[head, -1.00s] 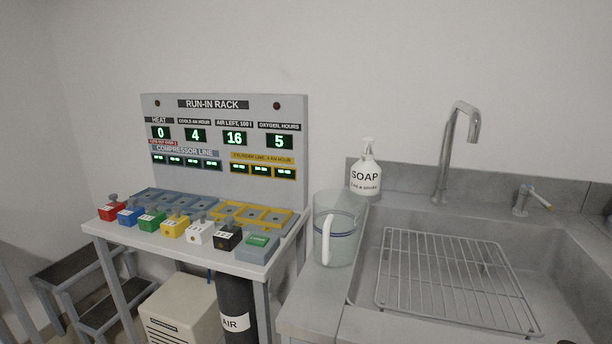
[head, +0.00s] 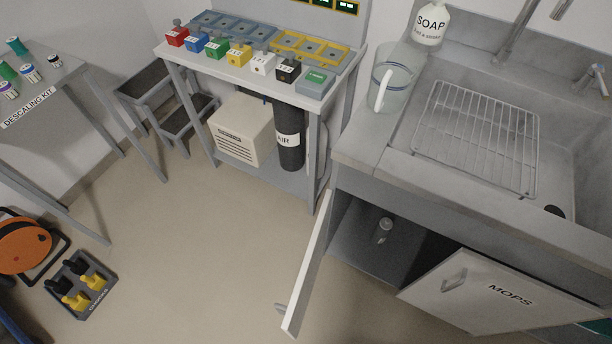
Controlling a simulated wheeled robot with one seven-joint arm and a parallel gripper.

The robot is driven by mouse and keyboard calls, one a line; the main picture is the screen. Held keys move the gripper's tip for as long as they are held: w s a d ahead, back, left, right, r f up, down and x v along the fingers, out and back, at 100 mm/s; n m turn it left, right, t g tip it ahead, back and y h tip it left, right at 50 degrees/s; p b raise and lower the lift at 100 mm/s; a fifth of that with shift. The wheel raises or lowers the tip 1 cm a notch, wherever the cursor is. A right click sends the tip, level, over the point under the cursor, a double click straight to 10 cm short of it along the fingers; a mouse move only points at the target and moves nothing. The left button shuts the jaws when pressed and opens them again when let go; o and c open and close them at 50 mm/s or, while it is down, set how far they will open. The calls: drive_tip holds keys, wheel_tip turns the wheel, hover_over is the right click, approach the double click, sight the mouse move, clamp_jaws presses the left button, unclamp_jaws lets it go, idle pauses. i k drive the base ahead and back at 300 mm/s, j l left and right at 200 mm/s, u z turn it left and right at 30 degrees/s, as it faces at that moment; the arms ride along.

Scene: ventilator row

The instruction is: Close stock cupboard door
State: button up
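A white cupboard door (head: 311,262) under the sink counter stands open, swung out toward me at the left side of the opening. Its handle (head: 281,308) shows near the lower outer edge. No label is readable on this door, so I cannot tell whether it is the stock cupboard's. Behind it the cupboard interior is dark, with a small grey cylindrical thing (head: 384,230) inside. My gripper is not in view.
A rack table (head: 210,62) with coloured blocks stands left of the sink, with an AIR cylinder (head: 290,150) and beige box (head: 240,135) below. An orange reel (head: 22,243) and crate (head: 105,288) lie at lower left. The middle floor is clear.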

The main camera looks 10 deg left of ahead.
sight(293, 312)
drive_tip(key=k+j, duration=0.3)
drive_tip(key=j, duration=0.2)
drive_tip(key=k+j, duration=0.35)
drive_tip(key=j, duration=0.15)
drive_tip(key=k+j+z, duration=0.1)
drive_tip(key=k+j, duration=0.2)
drive_tip(key=j, duration=0.15)
